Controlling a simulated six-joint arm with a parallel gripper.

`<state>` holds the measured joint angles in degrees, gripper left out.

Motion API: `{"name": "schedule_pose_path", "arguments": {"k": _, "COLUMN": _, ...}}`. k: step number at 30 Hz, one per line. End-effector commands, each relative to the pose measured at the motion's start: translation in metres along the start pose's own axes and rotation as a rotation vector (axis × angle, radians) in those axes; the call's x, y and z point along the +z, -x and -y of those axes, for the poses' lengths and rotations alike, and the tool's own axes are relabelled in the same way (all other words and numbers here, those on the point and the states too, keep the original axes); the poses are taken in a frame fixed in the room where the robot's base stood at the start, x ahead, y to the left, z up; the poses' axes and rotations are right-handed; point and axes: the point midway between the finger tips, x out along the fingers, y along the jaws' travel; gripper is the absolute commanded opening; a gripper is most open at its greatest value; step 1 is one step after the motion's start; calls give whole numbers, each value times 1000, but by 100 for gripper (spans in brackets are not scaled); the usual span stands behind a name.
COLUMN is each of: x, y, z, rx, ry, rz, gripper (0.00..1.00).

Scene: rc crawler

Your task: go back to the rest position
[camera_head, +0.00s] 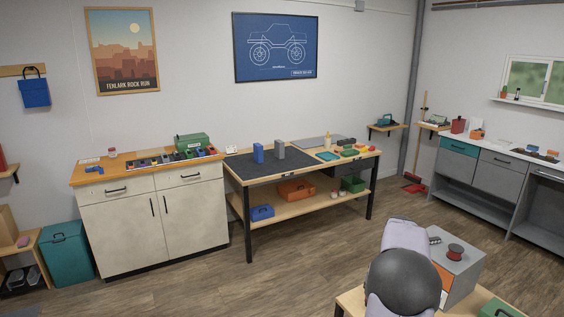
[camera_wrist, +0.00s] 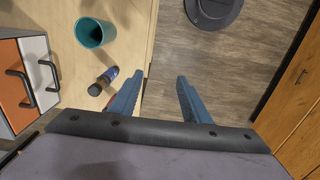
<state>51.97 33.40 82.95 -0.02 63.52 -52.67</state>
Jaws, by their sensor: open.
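My gripper (camera_wrist: 160,76) shows in the wrist view with two blue fingers spread apart and nothing between them. Its fingers point over the edge of a light wooden table (camera_wrist: 140,30), with the wood floor beyond. In the head view my lilac and dark grey arm rises at the lower right, and the gripper itself cannot be made out there.
A teal cup (camera_wrist: 92,32) and a small dark bottle (camera_wrist: 103,82) are on the table left of my fingers. A drawer unit (camera_wrist: 28,78) stands at the left, a wooden cabinet (camera_wrist: 297,85) at the right. A round dark base (camera_wrist: 213,10) lies beyond. A workbench (camera_head: 238,180) stands across the room.

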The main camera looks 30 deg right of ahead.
Motion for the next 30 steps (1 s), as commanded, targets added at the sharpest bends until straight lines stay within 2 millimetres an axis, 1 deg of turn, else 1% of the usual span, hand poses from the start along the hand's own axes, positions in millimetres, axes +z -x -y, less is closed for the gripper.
{"name": "schedule_pose_path", "arguments": {"k": 1, "x": -17, "y": 4, "z": 37, "rx": 1, "ry": 15, "rz": 0, "gripper": 43}}
{"name": "schedule_pose_path", "arguments": {"k": 2, "x": -24, "y": 5, "z": 56, "rx": 1, "ry": 14, "rz": -1, "gripper": 43}}
{"name": "schedule_pose_path", "arguments": {"k": 3, "x": -31, "y": 5, "z": 82, "rx": 1, "ry": 14, "rz": -1, "gripper": 43}}
{"name": "schedule_pose_path", "arguments": {"k": 5, "x": -38, "y": 6, "z": 122, "rx": 1, "ry": 12, "rz": -1, "gripper": 43}}
{"name": "schedule_pose_path", "arguments": {"k": 6, "x": -40, "y": 5, "z": 148, "rx": 1, "ry": 11, "rz": -1, "gripper": 43}}
{"name": "schedule_pose_path", "arguments": {"k": 7, "x": -39, "y": 4, "z": 167, "rx": 1, "ry": 11, "rz": -1, "gripper": 43}}
{"name": "schedule_pose_path", "arguments": {"k": 8, "x": -38, "y": 4, "z": 186, "rx": 1, "ry": 11, "rz": -1, "gripper": 43}}
{"name": "schedule_pose_path", "arguments": {"k": 9, "x": -35, "y": 2, "z": 210, "rx": 1, "ry": 10, "rz": -2, "gripper": 43}}
{"name": "schedule_pose_path", "arguments": {"k": 10, "x": -31, "y": 1, "z": 228, "rx": 1, "ry": 9, "rz": -2, "gripper": 43}}
{"name": "schedule_pose_path", "arguments": {"k": 11, "x": -26, "y": 0, "z": 246, "rx": 1, "ry": 8, "rz": -2, "gripper": 43}}
{"name": "schedule_pose_path", "arguments": {"k": 12, "x": -18, "y": -3, "z": 267, "rx": 0, "ry": 7, "rz": -2, "gripper": 43}}
{"name": "schedule_pose_path", "arguments": {"k": 14, "x": -5, "y": -7, "z": 296, "rx": 0, "ry": 5, "rz": -3, "gripper": 43}}
{"name": "schedule_pose_path", "arguments": {"k": 15, "x": 5, "y": -10, "z": 312, "rx": 0, "ry": 4, "rz": -2, "gripper": 43}}
{"name": "schedule_pose_path", "arguments": {"k": 18, "x": 29, "y": -17, "z": 343, "rx": 0, "ry": -1, "rz": -3, "gripper": 43}}
{"name": "schedule_pose_path", "arguments": {"k": 21, "x": 49, "y": -24, "z": 363, "rx": -1, "ry": -6, "rz": -2, "gripper": 43}}
{"name": "schedule_pose_path", "arguments": {"k": 25, "x": 66, "y": -29, "z": 376, "rx": -1, "ry": -11, "rz": 0, "gripper": 43}}
{"name": "schedule_pose_path", "arguments": {"k": 30, "x": 72, "y": -31, "z": 380, "rx": -1, "ry": -16, "rz": -1, "gripper": 43}}
